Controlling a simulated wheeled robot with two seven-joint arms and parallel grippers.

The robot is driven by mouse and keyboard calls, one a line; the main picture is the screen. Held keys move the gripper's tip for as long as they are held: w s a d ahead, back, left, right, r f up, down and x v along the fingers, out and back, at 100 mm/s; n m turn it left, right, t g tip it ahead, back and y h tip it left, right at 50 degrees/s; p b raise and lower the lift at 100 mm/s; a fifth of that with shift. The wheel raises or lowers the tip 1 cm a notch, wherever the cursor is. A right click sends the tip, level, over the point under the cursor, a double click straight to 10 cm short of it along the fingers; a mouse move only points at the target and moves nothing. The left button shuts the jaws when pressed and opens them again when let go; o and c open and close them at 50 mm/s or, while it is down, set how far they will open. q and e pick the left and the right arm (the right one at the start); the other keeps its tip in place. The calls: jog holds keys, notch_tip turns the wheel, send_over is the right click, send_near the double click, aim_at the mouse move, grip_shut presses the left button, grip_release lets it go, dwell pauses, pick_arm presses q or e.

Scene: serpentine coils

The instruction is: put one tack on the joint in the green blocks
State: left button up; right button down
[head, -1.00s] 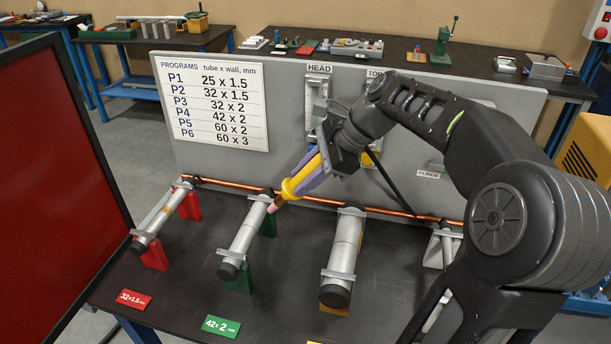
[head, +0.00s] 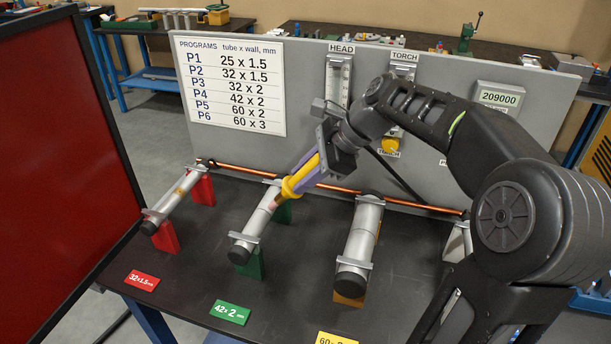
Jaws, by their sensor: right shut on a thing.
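A grey tube (head: 259,219) lies in the green blocks (head: 250,263), clamped at both ends, with a green "42 x 2" label (head: 230,312) in front. My right gripper (head: 305,175) is shut on a yellow and purple torch (head: 296,183). The torch tilts down to the left, its pink tip (head: 273,204) at the upper part of that tube, by the joint area. I cannot tell whether the tip touches the tube. The joint is partly hidden by the torch. My left gripper is not in view.
A tube in red blocks (head: 165,237) lies to the left and a thicker tube (head: 361,238) in yellow blocks to the right. Behind runs a copper pipe (head: 240,170) before a grey panel with a programs chart (head: 230,85). A red screen (head: 50,180) stands at left.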

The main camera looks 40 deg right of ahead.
aim_at(317, 163)
jog(key=shift+x, duration=0.95)
dwell(1.5)
jog(key=shift+s+a+f, duration=0.1)
jog(key=shift+a+f, duration=0.1)
jog(key=shift+f, duration=0.1)
dwell(2.9)
jog(key=shift+r, duration=0.1)
jog(key=shift+s+d+r+p, duration=0.15)
jog(key=shift+d+r+p, duration=0.15)
jog(key=shift+r+p, duration=0.5)
jog(key=shift+p+v, duration=1.75)
jog(key=shift+v, duration=0.8)
jog(key=shift+s+d+r, duration=0.1)
jog(key=shift+d+r, duration=0.05)
